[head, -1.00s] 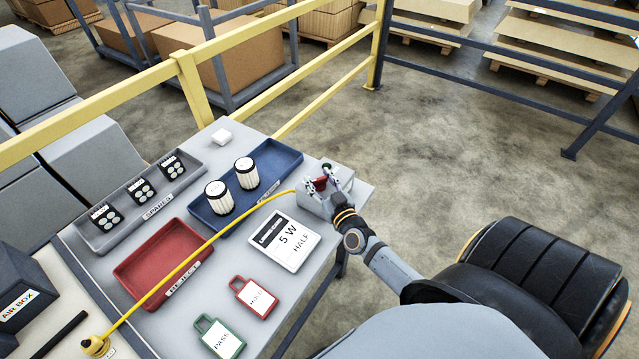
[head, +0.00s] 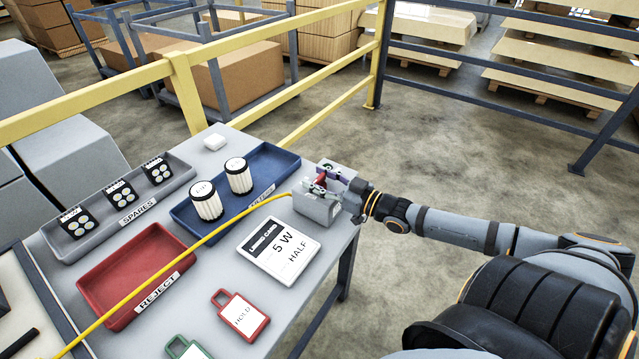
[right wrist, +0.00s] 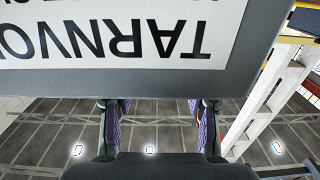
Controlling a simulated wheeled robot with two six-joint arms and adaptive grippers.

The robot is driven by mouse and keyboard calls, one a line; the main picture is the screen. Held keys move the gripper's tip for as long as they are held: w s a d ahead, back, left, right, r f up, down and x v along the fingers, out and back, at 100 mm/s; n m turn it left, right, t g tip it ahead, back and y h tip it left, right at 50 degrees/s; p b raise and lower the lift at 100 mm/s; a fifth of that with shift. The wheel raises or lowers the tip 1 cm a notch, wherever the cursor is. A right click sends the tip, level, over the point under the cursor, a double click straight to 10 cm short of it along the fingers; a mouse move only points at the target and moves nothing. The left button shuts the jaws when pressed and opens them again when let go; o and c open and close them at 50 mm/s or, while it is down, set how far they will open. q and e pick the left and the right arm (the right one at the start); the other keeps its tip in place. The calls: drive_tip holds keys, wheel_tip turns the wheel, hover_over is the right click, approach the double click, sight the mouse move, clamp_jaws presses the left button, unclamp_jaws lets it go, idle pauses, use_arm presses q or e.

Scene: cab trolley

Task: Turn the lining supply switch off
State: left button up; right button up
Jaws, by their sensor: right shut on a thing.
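A small grey box (head: 315,208) stands at the right corner of the table, with a yellow cable running to it. A red part (head: 321,178), seemingly the switch handle, shows on its top. My right gripper (head: 325,184) is at the box top, its fingers around this red part and shut on it. The fingers partly hide the red part, so its exact position is unclear. In the right wrist view, a grey panel (right wrist: 250,60) with an upside-down label reading "TARNVO" fills the top and hides my fingertips. My left gripper is not in view.
On the table (head: 215,290) are a red reject tray (head: 105,287), a blue tray (head: 283,165) with two filters, a grey spares tray (head: 80,252), a white "5 W HALF" card (head: 278,250) and a red hold tag (head: 240,316). A yellow rail (head: 90,96) runs behind.

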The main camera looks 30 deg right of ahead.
drive_tip(key=shift+f, duration=0.1)
drive_tip(key=o, duration=1.2)
drive_tip(key=shift+c, duration=0.2)
